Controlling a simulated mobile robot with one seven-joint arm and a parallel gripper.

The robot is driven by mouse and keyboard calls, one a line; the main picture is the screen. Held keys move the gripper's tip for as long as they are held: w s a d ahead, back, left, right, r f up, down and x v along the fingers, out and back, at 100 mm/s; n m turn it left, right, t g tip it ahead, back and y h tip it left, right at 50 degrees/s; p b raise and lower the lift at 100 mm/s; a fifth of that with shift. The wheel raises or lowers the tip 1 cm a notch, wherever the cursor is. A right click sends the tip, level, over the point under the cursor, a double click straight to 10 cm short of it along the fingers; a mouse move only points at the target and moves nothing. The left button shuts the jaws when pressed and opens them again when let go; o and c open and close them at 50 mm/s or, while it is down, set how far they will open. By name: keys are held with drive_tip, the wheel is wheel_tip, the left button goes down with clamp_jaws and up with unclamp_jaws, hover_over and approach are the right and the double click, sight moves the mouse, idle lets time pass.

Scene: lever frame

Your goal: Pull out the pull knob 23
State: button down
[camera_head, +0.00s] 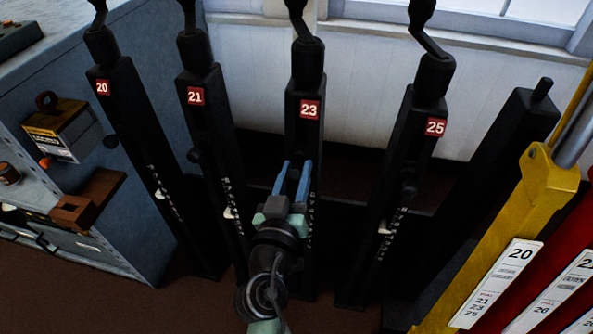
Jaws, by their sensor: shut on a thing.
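The black post labelled 23 (305,85) stands upright in the middle, with a red number plate (310,110) near its top. My gripper (294,168) with blue fingers reaches up to the front of this post, below the plate. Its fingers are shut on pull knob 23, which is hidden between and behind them. Similar posts 20 (120,125), 21 (205,120) and 25 (415,150) stand to either side. A dark round knob shows on post 21 (194,155) and on post 25 (408,192).
A blue-grey cabinet (120,225) with a box (62,130) on it is at left. Yellow (535,200) and red (560,260) levers with number plates rise at right. An unlabelled black post (500,150) leans behind them. A white wall and window are behind.

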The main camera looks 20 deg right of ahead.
drive_tip(key=shift+s+a, duration=0.3)
drive_tip(key=shift+s, duration=0.15)
drive_tip(key=c, duration=0.5)
unclamp_jaws()
drive_tip(key=shift+c, duration=0.2)
drive_tip(key=b+v, duration=0.1)
drive_tip(key=v, duration=1.2)
drive_tip(key=shift+w, duration=0.1)
